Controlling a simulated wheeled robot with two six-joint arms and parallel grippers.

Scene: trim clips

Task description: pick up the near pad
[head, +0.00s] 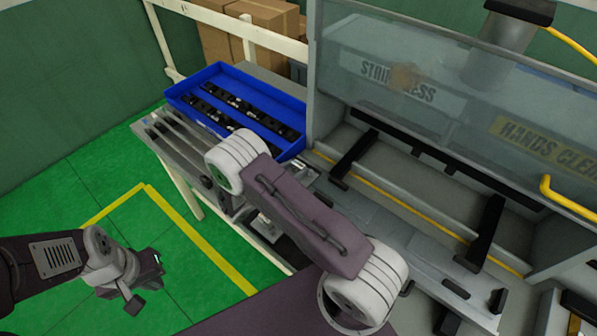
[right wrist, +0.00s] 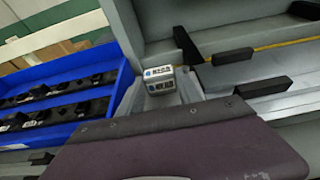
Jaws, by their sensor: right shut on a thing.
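My left gripper (head: 146,280) hangs over the green floor at the lower left of the head view, away from the work surface and apparently empty. Whether its jaws are open or shut is unclear. My right arm reaches over the bench, and its links hide most of my right gripper (head: 265,227). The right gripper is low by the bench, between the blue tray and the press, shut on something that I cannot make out. I cannot single out the near pad.
A blue tray (head: 193,87) with rows of black parts stands on the bench, left of the grey press (head: 335,70). A small labelled silver block (right wrist: 158,80) shows by the press corner. Cardboard boxes (head: 262,22) stand behind. The floor at left is clear.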

